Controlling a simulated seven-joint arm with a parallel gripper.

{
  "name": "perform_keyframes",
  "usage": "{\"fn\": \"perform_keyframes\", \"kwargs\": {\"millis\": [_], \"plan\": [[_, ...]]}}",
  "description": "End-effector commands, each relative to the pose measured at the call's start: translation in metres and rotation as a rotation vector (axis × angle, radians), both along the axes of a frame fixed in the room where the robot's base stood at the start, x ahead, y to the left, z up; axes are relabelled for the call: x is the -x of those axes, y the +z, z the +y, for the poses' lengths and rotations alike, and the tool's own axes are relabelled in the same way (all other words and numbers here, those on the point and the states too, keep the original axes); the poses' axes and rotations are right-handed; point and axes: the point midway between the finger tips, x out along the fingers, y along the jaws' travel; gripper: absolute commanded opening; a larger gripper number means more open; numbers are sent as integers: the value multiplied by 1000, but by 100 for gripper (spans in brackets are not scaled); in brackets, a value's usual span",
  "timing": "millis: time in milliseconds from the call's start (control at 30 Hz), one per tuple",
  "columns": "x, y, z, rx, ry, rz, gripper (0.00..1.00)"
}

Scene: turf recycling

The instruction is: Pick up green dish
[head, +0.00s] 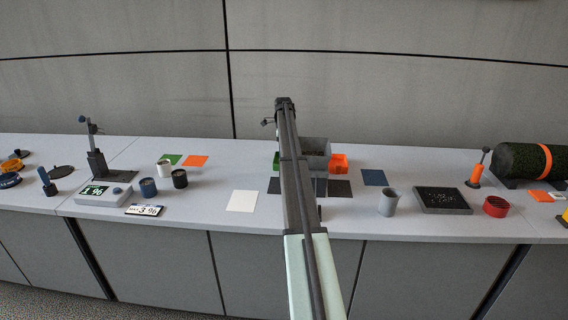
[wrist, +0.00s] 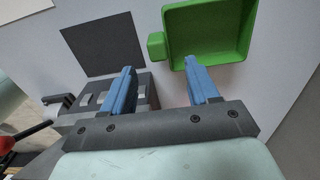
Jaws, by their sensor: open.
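The green dish (wrist: 232,58) is a square, open-topped tray with a small tab handle (wrist: 156,46) on its left side. It sits on the grey bench top in the wrist view. In the head view only a sliver of green (head: 276,161) shows left of my arm; the arm hides the rest. My gripper (wrist: 158,78) has two blue fingers, open and apart with nothing between them. In the wrist view the fingertips appear just below the tab, with the right fingertip overlapping the dish's lower left edge. Whether they touch cannot be told.
A black square mat (wrist: 103,45) lies left of the dish. In the head view a grey bin (head: 316,146) and an orange dish (head: 339,162) stand right of the arm. A grey cup (head: 388,203) and black tray (head: 442,199) stand farther right.

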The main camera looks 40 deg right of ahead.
Motion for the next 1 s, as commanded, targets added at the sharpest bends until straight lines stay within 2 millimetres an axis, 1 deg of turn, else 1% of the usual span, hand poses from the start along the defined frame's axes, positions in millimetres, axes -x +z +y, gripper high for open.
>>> {"fn": "perform_keyframes", "kwargs": {"millis": [167, 267, 533, 633, 800, 867, 1000], "plan": [[0, -8, 1, 0, 0, 0, 60], [0, -17, 2, -1, 1, 1, 60], [0, -51, 4, -1, 0, 1, 60], [0, -56, 4, 0, 0, 0, 60], [0, -56, 4, 0, 0, 0, 60], [0, -56, 4, 0, 0, 0, 56], [0, -56, 4, 0, 0, 0, 42]]}}
